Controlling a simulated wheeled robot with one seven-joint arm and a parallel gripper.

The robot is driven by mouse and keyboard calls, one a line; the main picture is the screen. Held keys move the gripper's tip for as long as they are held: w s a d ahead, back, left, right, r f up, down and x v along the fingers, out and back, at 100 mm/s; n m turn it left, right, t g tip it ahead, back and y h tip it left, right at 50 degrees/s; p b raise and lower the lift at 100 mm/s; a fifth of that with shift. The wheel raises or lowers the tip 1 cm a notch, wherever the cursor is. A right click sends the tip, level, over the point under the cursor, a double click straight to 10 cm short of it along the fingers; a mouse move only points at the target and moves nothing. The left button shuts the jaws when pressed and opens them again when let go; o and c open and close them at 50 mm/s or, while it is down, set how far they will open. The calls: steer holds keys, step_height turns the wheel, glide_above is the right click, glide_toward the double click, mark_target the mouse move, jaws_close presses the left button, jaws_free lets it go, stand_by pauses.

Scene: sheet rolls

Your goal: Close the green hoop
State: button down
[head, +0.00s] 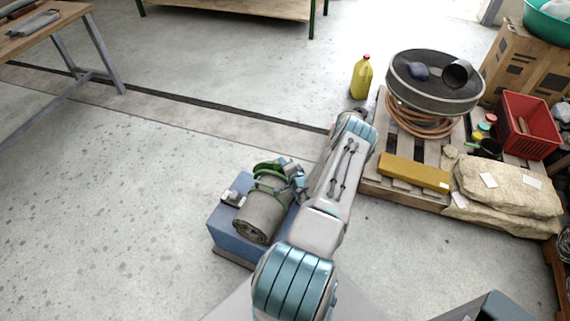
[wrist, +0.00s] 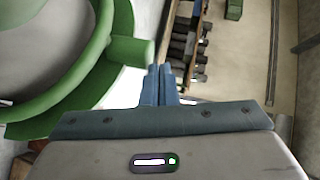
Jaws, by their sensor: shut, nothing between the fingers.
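The green hoop (head: 268,168) shows at the far end of a grey cylinder-shaped roll (head: 260,217) on a blue block. My arm partly hides its right side, and I cannot tell how far it stands open. In the wrist view the green hoop (wrist: 118,20) fills the left side, with a short green stub (wrist: 132,50) pointing right. My gripper (wrist: 164,72) is shut and empty, its fingertips just right of the stub's end. I cannot tell whether they touch. In the head view my gripper (head: 297,182) is beside the hoop's right side.
The blue block (head: 232,240) stands on the floor. To the right, a wooden pallet (head: 405,192) holds a round grey tub, a coiled hose, a yellow bar and sacks. A yellow jug (head: 361,78) stands behind. A workbench (head: 45,32) is far left. The floor left of the block is clear.

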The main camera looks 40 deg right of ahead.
stand_by(0.3)
steer(key=shift+s+r, duration=0.1)
steer(key=shift+r, duration=0.15)
steer(key=s+a+r+p, duration=0.1)
steer(key=s+a+r, duration=0.1)
steer(key=s+r, duration=0.5)
steer(key=v, duration=0.2)
steer(key=shift+s+d+r, duration=0.15)
steer(key=shift+s, duration=0.25)
